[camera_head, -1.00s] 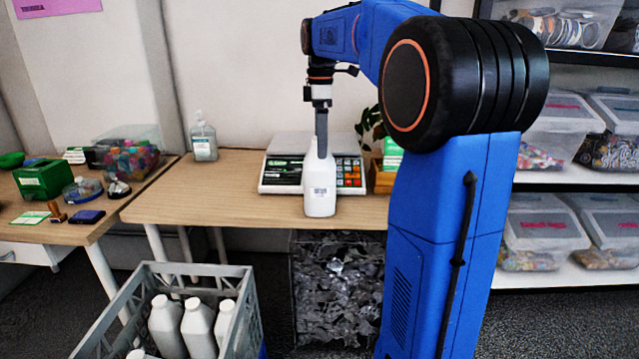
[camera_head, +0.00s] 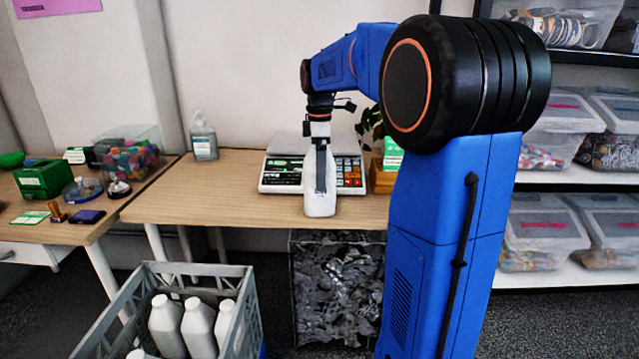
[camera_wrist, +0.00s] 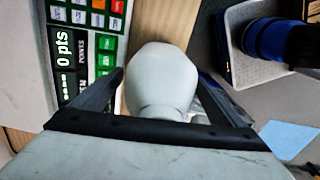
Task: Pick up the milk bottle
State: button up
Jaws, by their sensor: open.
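The white milk bottle (camera_head: 320,206) stands upright at the front edge of the wooden table, in front of the scale. My gripper (camera_head: 321,186) is lowered over it from above, and its near finger hides part of the bottle. In the wrist view the bottle (camera_wrist: 163,78) lies between the two spread fingers of my gripper (camera_wrist: 160,88). The fingers are open, one on each side, and I cannot tell whether either touches it.
A scale (camera_head: 284,171) with a keypad stands just behind the bottle. A pump bottle (camera_head: 203,140) is further left on the table (camera_head: 178,200). A grey crate (camera_head: 245,318) holding several white bottles stands on the floor. A bin of dark scraps (camera_head: 338,290) is below the table edge.

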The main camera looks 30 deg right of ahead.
jog(key=c, duration=1.1)
jog(key=shift+r, duration=0.1)
